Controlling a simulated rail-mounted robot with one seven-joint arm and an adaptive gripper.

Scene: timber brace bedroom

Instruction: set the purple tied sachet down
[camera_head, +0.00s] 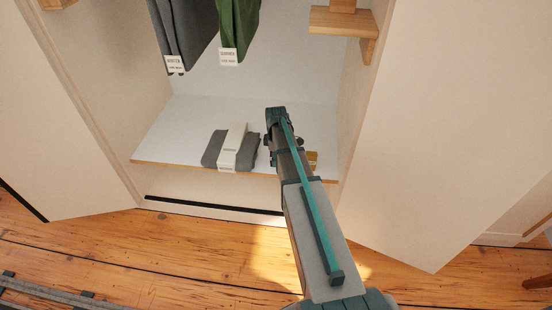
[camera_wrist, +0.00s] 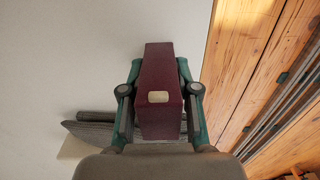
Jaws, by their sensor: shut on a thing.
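My gripper (camera_wrist: 160,75) is shut on a dark maroon, box-shaped thing (camera_wrist: 162,120) with a small pale label, its fingers on either side of it. I see no tie on it, and nothing clearly recognisable as a purple tied sachet shows. In the head view my gripper (camera_head: 276,125) reaches over the wardrobe's pale shelf (camera_head: 185,120), and my arm hides what it holds. I cannot tell whether the held thing touches the shelf.
A grey folded bundle (camera_head: 214,150) with a cream band lies left of my gripper; grey cloth (camera_wrist: 85,130) also shows in the wrist view. A small yellow-brown thing (camera_head: 312,158) sits right of my arm. Grey (camera_head: 190,30) and green (camera_head: 238,25) garments hang above. The shelf's left side is clear.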

